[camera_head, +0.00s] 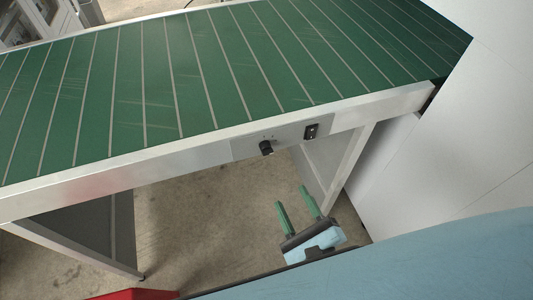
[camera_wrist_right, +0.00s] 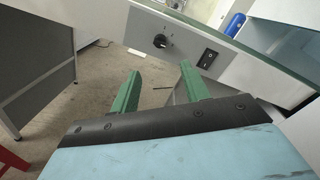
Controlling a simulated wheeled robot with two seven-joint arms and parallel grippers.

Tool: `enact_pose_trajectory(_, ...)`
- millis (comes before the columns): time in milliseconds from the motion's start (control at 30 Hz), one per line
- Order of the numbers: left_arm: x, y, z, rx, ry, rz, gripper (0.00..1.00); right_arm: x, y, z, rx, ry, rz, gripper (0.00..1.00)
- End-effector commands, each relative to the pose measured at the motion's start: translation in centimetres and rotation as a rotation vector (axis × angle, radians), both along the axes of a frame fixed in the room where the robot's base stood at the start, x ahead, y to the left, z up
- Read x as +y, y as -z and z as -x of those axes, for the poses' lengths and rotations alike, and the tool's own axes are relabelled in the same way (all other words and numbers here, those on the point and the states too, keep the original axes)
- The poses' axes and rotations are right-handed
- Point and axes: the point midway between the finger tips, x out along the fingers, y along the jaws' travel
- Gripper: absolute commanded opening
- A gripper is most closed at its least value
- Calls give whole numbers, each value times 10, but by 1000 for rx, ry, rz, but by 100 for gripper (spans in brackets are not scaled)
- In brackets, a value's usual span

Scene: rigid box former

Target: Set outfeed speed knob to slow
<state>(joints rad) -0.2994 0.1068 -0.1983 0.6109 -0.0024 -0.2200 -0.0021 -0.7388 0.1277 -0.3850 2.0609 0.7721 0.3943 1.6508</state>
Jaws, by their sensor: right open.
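The outfeed speed knob (camera_head: 266,148) is a small black dial on a grey panel on the conveyor's front rail. It also shows in the right wrist view (camera_wrist_right: 160,41), above and ahead of my fingers, with small marks around it too small to read. My right gripper (camera_head: 296,197) is open and empty, with two green fingers pointing up toward the rail. It is below and slightly right of the knob in the head view, apart from it. In the right wrist view my right gripper (camera_wrist_right: 158,85) has nothing between its fingers. My left gripper is not in view.
A black rocker switch (camera_head: 311,131) sits right of the knob on the same panel. The green conveyor belt (camera_head: 150,80) lies above the rail (camera_head: 100,175). White machine panels (camera_head: 450,140) stand at the right. Bare floor (camera_head: 200,220) shows below the rail.

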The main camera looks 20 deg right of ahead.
Motion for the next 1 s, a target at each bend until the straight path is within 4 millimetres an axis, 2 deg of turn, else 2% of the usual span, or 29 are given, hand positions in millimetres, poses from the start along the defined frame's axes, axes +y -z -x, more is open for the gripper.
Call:
enact_pose_trajectory(167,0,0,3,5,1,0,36,2,0,-16,-2,2,0,46)
enact_pose_trajectory(500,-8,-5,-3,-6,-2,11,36,8,-1,-86,-3,3,0,46)
enact_pose_trajectory(700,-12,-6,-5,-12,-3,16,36,11,1,-118,-1,1,1,46)
enact_pose_trajectory(833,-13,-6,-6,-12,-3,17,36,12,1,-129,-1,1,2,46)
enact_pose_trajectory(1000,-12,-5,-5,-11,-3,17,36,13,1,-133,1,0,2,46)
